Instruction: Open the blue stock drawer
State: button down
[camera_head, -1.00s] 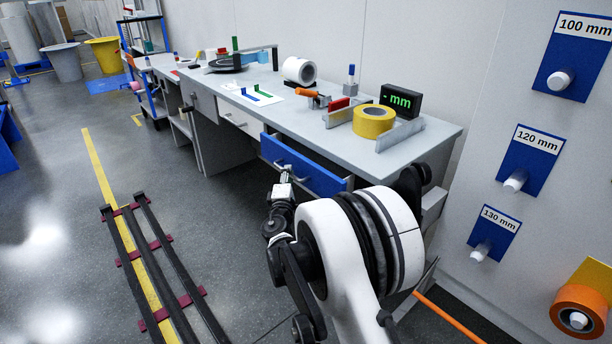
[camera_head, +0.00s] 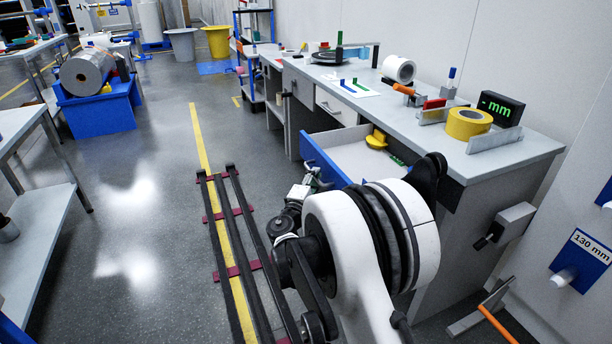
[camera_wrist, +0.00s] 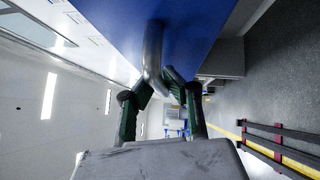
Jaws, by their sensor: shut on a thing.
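The blue stock drawer (camera_head: 331,160) stands well out from the workbench in the head view, and its light inside shows. A yellow item (camera_head: 376,140) and something green lie in it. In the wrist view the blue drawer front (camera_wrist: 190,30) fills the top middle, with its metal bar handle (camera_wrist: 153,55) standing off it. My gripper (camera_wrist: 162,82) is shut on the handle, a dark green finger on each side. In the head view my gripper (camera_head: 312,178) is at the drawer front, partly hidden by my arm.
The workbench (camera_head: 545,146) carries a yellow tape roll (camera_head: 467,123), a white roll (camera_head: 398,69) and a display (camera_head: 500,108). Black rails (camera_head: 232,250) lie on the floor left of my arm. Open floor (camera_head: 140,220) lies further left, before a grey table (camera_head: 40,205).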

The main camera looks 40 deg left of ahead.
jog(key=shift+s+a, duration=0.25)
jog(key=shift+s, duration=0.15)
jog(key=c, duration=1.8)
grip_release()
jog(key=shift+o, duration=0.2)
jog(key=v, duration=1.2)
jog(key=shift+a, duration=0.1)
